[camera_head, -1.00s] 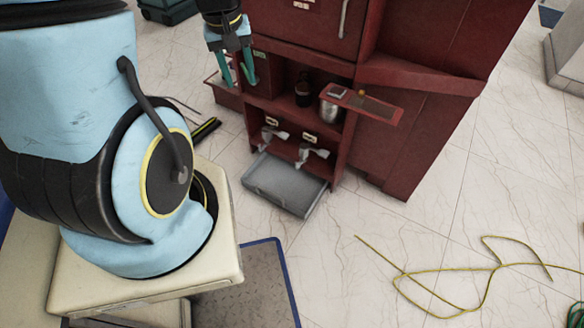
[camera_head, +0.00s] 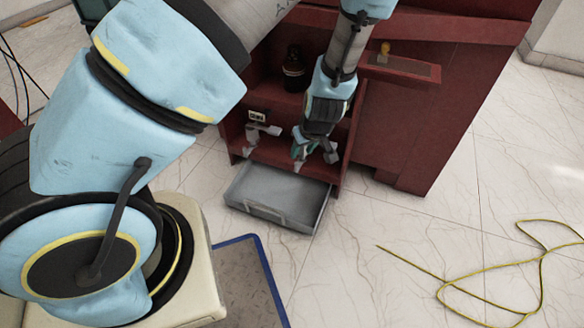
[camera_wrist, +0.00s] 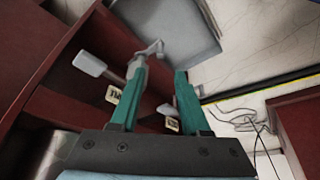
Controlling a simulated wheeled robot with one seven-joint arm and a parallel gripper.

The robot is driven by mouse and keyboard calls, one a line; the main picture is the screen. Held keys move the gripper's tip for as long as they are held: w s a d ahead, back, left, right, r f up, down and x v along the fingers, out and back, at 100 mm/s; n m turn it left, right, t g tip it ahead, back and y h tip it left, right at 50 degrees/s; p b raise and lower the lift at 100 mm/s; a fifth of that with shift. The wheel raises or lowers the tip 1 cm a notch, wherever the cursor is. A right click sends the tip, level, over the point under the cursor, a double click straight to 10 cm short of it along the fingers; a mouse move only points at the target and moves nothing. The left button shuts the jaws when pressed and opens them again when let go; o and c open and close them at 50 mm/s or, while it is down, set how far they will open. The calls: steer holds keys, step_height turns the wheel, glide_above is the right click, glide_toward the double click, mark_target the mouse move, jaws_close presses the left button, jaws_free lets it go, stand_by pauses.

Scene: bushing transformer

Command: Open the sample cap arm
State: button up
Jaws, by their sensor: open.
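Two pale grey cap arms sit in the low bay of the red cabinet (camera_head: 390,110). The left cap arm (camera_head: 262,134) is clear in the head view, under a small white label (camera_head: 257,115). The right one (camera_head: 331,152) is partly hidden by my gripper (camera_head: 301,152), which is down in front of it. In the wrist view my gripper (camera_wrist: 160,78) has its teal fingers apart. A grey arm piece (camera_wrist: 147,50) shows by the left fingertip, and a flat grey paddle (camera_wrist: 89,63) lies farther left. I cannot tell whether the fingers touch the arm.
A grey tray (camera_head: 247,207) projects from the cabinet's bottom below the cap arms. A dark bottle (camera_head: 293,70) stands on the shelf above. A red ledge (camera_head: 410,66) sticks out at right. A yellow-green cable (camera_head: 480,275) lies on open floor.

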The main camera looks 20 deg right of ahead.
mark_target(296, 164)
steer(key=b+x, duration=0.3)
steer(key=x, duration=0.7)
steer(key=shift+f+b, duration=0.25)
steer(key=shift+b, duration=0.1)
steer(key=shift+w, duration=0.1)
steer(key=shift+c, duration=0.3)
jaws_close()
stand_by(0.5)
